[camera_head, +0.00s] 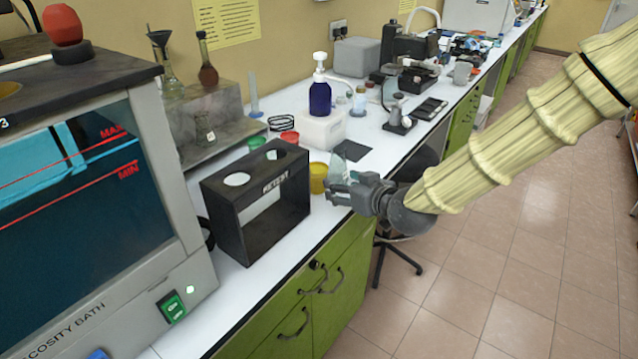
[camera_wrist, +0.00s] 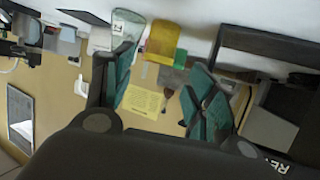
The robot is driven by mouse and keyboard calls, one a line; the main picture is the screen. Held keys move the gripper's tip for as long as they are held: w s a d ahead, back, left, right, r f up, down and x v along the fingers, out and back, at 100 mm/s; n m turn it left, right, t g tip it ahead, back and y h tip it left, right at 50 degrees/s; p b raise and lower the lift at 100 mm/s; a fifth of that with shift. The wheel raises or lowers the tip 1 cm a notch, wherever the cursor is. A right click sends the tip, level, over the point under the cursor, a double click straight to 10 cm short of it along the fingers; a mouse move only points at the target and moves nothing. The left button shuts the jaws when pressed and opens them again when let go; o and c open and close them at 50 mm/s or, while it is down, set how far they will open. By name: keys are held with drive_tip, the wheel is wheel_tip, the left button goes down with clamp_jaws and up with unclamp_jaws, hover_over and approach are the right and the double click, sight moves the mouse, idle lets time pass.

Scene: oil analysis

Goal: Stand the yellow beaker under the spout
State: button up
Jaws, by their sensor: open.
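The yellow beaker (camera_head: 318,178) stands on the white bench just right of the black box, close to the front edge. It also shows in the wrist view (camera_wrist: 162,42), where the picture is upside down, ahead of the gap between my fingers. My gripper (camera_head: 334,190) is open and empty, beside the beaker on its right in the head view. In the wrist view my gripper's two teal-padded fingers (camera_wrist: 164,68) are spread apart. I cannot make out a spout for certain in either view.
A black box (camera_head: 265,215) with round holes stands left of the beaker. A clear glass vessel (camera_head: 351,151) is close behind my gripper; it also shows in the wrist view (camera_wrist: 126,24).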

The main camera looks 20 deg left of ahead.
sight(312, 166)
drive_tip(key=w+a, duration=0.4)
drive_tip(key=shift+a+p, duration=0.3)
drive_tip(key=shift+a, duration=0.1)
drive_tip(key=shift+p+x, duration=0.65)
drive_tip(key=shift+x, duration=2.2)
drive_tip(key=c, duration=0.7)
drive_tip(key=shift+d+r, duration=0.1)
drive_tip(key=shift+r, duration=0.05)
